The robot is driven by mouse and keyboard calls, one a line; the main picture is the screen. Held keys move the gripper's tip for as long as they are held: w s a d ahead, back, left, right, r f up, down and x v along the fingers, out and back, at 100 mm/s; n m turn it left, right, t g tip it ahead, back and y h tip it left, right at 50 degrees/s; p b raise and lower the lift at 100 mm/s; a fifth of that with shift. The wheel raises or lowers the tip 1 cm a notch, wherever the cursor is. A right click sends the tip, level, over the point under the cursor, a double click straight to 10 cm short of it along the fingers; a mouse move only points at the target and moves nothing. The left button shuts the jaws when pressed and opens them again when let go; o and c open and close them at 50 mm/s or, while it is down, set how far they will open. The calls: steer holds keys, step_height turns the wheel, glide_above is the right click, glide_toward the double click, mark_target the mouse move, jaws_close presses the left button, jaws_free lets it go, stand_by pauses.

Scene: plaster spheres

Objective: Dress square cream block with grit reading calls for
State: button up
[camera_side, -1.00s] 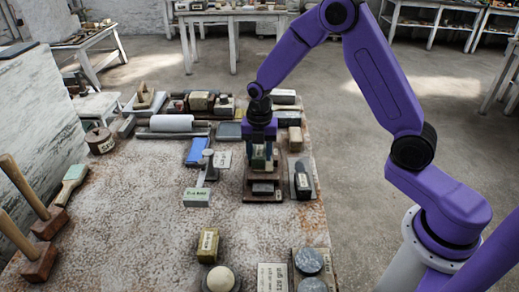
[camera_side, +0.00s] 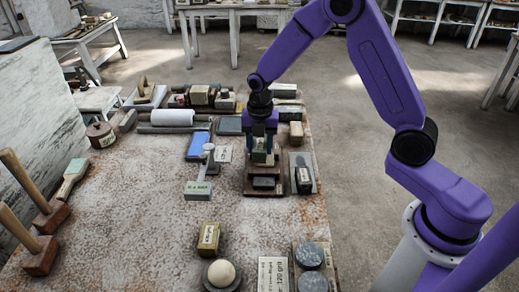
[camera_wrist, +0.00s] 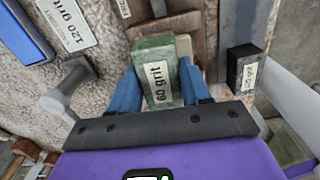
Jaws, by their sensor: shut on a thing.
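My gripper (camera_side: 262,148) is shut on a green block, which reads "60 grit" in the wrist view (camera_wrist: 159,75). It holds this block upright above the brown wooden stand (camera_side: 250,190) near the table's right edge. A cream block (camera_wrist: 185,46) shows partly behind the green block in the wrist view, close beside it; whether they touch I cannot tell. A dark block (camera_side: 264,183) lies at the front of the stand. A card reading "120 grit" (camera_wrist: 70,24) lies to the left.
A blue box (camera_side: 198,146) lies behind left. A cream sphere (camera_side: 221,273) sits in front. The middle left table is clear.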

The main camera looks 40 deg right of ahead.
steer(key=shift+w+d+r, duration=0.25)
steer(key=shift+s+a+f, duration=0.1)
steer(key=shift+s+a, duration=0.75)
steer(key=shift+f, duration=0.6)
stand_by(0.4)
steer(key=shift+w+d, duration=0.75)
steer(key=shift+d, duration=0.1)
